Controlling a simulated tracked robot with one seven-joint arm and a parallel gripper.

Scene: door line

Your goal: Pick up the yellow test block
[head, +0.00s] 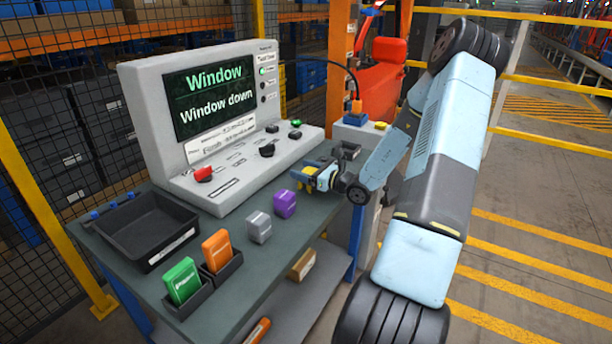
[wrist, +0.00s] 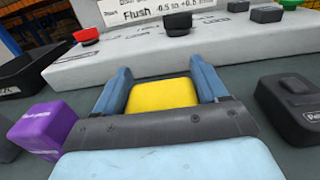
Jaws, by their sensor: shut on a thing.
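The yellow test block (wrist: 162,95) sits between the two blue fingers of my gripper (wrist: 160,80) in the wrist view. The fingers are shut on its left and right sides. In the head view my gripper (head: 312,177) is low over the bench, right of the purple block, and only small yellow parts of the block (head: 309,170) show between the fingers. The dark palm hides the block's near end in the wrist view. I cannot tell whether its underside touches the bench.
The grey console (head: 222,130) with its "Window down" screen stands just behind my gripper. The purple block (head: 284,204) and grey block (head: 259,227) stand to the left. A black tray (head: 150,262) and holders with orange (head: 217,250) and green (head: 182,281) blocks are farther left.

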